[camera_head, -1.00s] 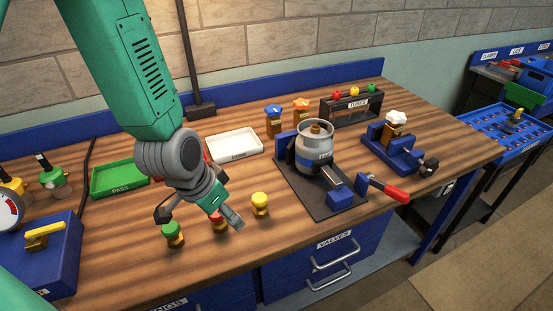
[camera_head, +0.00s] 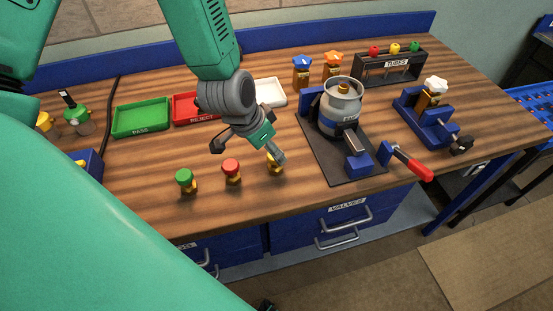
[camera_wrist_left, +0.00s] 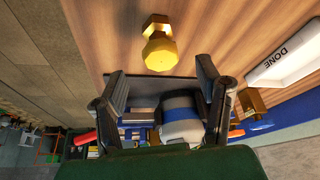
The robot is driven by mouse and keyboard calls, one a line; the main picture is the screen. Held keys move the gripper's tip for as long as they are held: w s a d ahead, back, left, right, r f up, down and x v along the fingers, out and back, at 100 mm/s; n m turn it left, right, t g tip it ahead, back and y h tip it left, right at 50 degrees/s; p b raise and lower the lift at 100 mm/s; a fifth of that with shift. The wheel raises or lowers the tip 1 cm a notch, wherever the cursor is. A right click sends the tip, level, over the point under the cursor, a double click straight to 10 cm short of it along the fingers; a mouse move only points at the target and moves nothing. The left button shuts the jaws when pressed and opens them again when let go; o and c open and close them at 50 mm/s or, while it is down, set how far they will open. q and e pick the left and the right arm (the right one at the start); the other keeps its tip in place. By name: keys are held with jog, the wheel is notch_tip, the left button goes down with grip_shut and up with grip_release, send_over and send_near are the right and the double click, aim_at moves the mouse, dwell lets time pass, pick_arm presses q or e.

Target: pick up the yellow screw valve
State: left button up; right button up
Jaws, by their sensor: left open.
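The yellow screw valve (camera_head: 273,169) stands on the wooden bench, to the right of a red-capped one (camera_head: 231,171) and a green-capped one (camera_head: 186,180). In the head view my left gripper (camera_head: 277,155) is right over it and covers part of its top. In the left wrist view the yellow valve (camera_wrist_left: 160,52) shows its yellow cap and brass body beyond the fingertips. There my left gripper (camera_wrist_left: 160,82) has its two fingers apart, with nothing held between them. The valve appears apart from both fingers. My right gripper is not in view.
A dark plate (camera_head: 342,168) with a grey canister (camera_head: 341,108) stands to the right. Green PASS (camera_head: 140,130), red REJECT (camera_head: 183,109) and white (camera_head: 271,93) trays lie behind. A blue vise-like fixture (camera_head: 427,127) is farther right. The bench front is mostly clear.

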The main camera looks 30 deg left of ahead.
aim_at(275, 163)
pick_arm(q)
jog(key=x, duration=0.4)
jog(key=shift+w+f, duration=0.15)
jog(key=shift+f, duration=0.05)
jog(key=shift+w+a+f, duration=0.15)
jog(key=shift+f, duration=0.1)
jog(key=shift+c, duration=1.1)
jog(key=shift+r, duration=0.1)
jog(key=c, duration=1.1)
grip_shut()
